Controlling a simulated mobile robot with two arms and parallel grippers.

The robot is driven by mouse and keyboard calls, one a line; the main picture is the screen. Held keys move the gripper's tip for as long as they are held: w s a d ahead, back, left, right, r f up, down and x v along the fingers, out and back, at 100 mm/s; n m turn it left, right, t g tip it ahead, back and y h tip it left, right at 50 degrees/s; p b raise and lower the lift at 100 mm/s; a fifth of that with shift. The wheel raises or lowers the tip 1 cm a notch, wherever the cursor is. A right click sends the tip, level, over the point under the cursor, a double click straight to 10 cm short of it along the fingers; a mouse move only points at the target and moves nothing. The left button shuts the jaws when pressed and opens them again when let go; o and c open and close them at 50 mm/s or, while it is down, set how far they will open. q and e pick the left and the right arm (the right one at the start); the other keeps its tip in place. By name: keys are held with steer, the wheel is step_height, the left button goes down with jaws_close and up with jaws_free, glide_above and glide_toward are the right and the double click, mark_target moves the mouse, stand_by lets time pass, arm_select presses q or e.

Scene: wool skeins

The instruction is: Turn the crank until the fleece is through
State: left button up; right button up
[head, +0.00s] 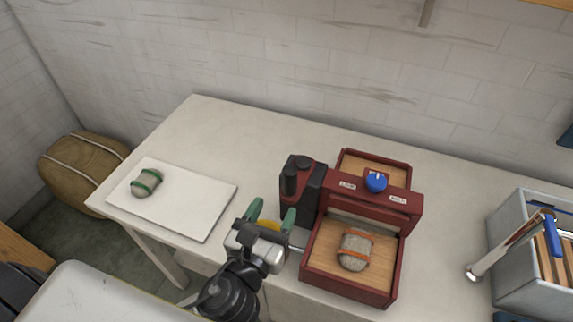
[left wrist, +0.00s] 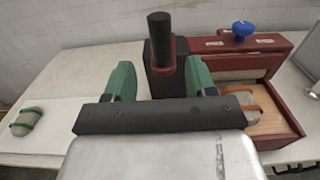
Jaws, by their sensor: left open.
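The dark red machine (head: 373,205) stands on the worktop, with a wooden tray in front of and behind its roller housing. A grey fleece bundle with orange bands (head: 354,250) lies in the front tray; it is partly hidden in the left wrist view (left wrist: 246,103). The black crank (head: 290,183) is on the machine's left side, its grip upright in the left wrist view (left wrist: 160,40). My left gripper (head: 272,213) is open, its green fingers near the crank. In the left wrist view the crank grip shows between and beyond the fingers, apparently untouched. My right gripper is not in view.
A blue knob (head: 376,182) tops the machine. A green-banded grey bundle (head: 146,183) lies on a white board (head: 205,204) at the left. The worktop behind the board is clear.

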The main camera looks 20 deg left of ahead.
mark_target(293, 173)
arm_select(q)
steer(key=w+p, duration=0.1)
steer(key=w, duration=0.4)
steer(key=w+p, duration=0.1)
steer(key=w, duration=0.4)
steer(key=shift+w+d+p, duration=0.2)
steer(key=shift+w+p, duration=0.05)
steer(key=shift+p, duration=0.05)
jaws_close()
